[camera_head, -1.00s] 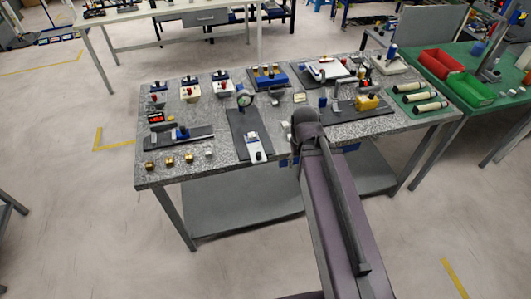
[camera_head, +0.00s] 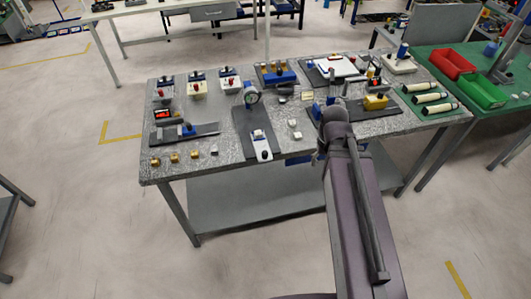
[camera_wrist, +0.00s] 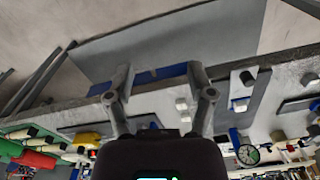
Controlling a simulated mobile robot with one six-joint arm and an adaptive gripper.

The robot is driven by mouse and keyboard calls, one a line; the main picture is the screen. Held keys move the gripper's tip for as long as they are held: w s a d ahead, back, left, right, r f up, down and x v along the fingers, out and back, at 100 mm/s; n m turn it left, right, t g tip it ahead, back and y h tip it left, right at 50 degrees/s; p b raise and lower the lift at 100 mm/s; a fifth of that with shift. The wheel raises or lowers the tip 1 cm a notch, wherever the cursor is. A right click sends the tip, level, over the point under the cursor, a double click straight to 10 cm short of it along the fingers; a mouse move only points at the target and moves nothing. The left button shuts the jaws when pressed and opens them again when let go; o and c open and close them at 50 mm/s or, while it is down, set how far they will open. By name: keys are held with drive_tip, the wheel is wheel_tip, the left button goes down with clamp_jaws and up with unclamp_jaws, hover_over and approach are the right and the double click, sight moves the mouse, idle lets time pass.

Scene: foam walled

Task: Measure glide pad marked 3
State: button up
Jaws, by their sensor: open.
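Two small white blocks (camera_head: 292,123) lie on the speckled table near its front middle. They look like pads, but no number can be read on them. They also show in the wrist view (camera_wrist: 181,103), right beside one finger of my gripper. A dial gauge (camera_head: 251,96) stands on a dark mat left of them, and shows in the wrist view (camera_wrist: 247,154). My gripper (camera_wrist: 160,72) is open and empty, its fingers spread over the table's front edge. In the head view my arm mostly hides it.
A white device (camera_head: 261,146) lies on the dark mat at the front edge. Several brass blocks (camera_head: 174,158) line the front left. A yellow block (camera_head: 376,102) stands on the right. Red (camera_head: 447,63) and green (camera_head: 483,93) bins sit on the green table.

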drive_tip(key=w+a+r+n, duration=0.1)
drive_tip(key=w+a+n, duration=0.2)
drive_tip(key=w+a, duration=0.55)
drive_tip(key=n+p, duration=0.2)
drive_tip(key=n, duration=0.1)
hover_over(265, 152)
drive_tip(key=shift+r, duration=0.4)
drive_tip(key=shift+f, duration=0.15)
wheel_tip(265, 152, down, 14)
drive_tip(key=b, duration=1.4)
drive_tip(key=shift+r, duration=0.25)
drive_tip(key=c, duration=1)
